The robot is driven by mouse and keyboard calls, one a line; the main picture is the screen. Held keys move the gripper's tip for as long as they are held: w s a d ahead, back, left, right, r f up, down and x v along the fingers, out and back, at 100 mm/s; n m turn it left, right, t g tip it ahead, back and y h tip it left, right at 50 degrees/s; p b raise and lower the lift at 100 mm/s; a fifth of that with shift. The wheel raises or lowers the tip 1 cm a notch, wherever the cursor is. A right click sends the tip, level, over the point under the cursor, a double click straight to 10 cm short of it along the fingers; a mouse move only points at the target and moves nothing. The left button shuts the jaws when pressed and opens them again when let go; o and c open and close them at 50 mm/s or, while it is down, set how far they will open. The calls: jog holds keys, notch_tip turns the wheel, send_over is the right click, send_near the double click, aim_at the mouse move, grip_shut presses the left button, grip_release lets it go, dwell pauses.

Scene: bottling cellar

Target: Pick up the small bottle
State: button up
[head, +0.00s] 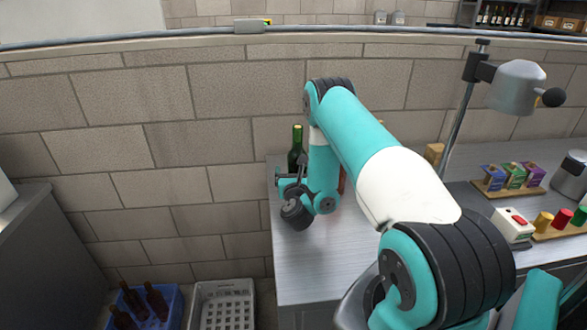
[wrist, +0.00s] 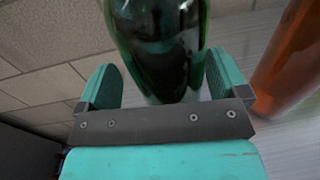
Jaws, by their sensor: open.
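A dark green bottle (head: 297,142) stands upright near the left end of the metal counter in the head view, its lower part hidden by my arm. In the wrist view the green bottle (wrist: 160,40) fills the top middle, between the two teal fingers. My gripper (wrist: 162,82) is open, one finger on each side of the bottle, with a gap visible on the left. A reddish-brown bottle (wrist: 292,62) stands to the right, outside the right finger. In the head view only a sliver of it (head: 342,180) shows behind my arm. I cannot tell which bottle is smaller.
On the right of the counter are a rack of coloured boxes (head: 513,177), a device with a red button (head: 513,224) and coloured cylinders. A lamp-like fixture (head: 516,88) stands behind. On the floor are a blue crate with bottles (head: 172,318) and a grey crate (head: 222,290).

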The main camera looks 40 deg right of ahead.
jog(key=shift+s+d, duration=0.15)
jog(key=shift+d, duration=0.1)
jog(key=shift+c, duration=0.6)
jog(key=shift+d, duration=0.15)
jog(key=c, duration=1.3)
jog(key=shift+r, duration=0.1)
jog(key=shift+c, duration=0.2)
